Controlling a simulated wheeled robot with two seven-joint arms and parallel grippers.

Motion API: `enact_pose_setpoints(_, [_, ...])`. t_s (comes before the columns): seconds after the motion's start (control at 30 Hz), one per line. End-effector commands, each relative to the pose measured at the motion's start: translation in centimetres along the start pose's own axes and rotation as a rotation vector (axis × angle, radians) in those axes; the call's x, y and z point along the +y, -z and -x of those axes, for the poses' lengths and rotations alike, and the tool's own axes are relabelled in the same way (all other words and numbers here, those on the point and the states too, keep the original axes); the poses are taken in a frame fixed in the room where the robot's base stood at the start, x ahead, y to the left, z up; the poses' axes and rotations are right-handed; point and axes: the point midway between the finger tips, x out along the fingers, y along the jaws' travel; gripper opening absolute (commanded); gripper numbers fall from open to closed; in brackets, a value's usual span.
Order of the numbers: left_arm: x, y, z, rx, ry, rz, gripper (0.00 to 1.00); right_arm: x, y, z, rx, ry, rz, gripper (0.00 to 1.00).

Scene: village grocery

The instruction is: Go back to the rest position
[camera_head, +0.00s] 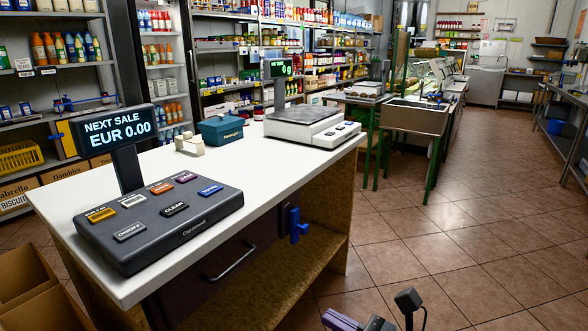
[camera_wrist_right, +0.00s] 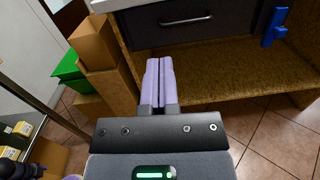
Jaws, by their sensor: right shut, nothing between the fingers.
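My right gripper (camera_head: 340,320) shows at the bottom edge of the head view, in front of the counter and low. Only its lilac fingers and a dark part of it show there. In the right wrist view its lilac fingers (camera_wrist_right: 159,64) lie side by side, shut and empty, pointing toward the counter's open lower shelf. They hold nothing.
The white counter (camera_head: 265,160) carries a cash register (camera_head: 160,225), a teal box (camera_head: 221,130) and a scale (camera_head: 311,124). A blue lever (camera_head: 296,226) sticks out of its front. Cardboard boxes (camera_wrist_right: 95,42) stand left. Tiled floor (camera_head: 420,240) is free on the right.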

Motion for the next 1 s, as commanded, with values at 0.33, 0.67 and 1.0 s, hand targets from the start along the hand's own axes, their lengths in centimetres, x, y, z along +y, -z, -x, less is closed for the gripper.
enact_pose_setpoints(0.33, [-0.7,-0.3,1.0,0.002,0.011,-0.004,1.0,-3.2,6.4,2.9,0.006,0.272,-0.58,0.0])
enact_pose_setpoints(0.67, [-0.7,0.0,2.3,0.02,0.011,-0.005,1.0,-3.0,19.4,11.8,-0.074,0.807,-1.436,0.0])
enact_pose_setpoints(1.0, [-0.4,0.6,4.3,0.051,0.005,-0.006,1.0,15.2,34.8,32.5,-0.593,2.005,-2.306,0.0])
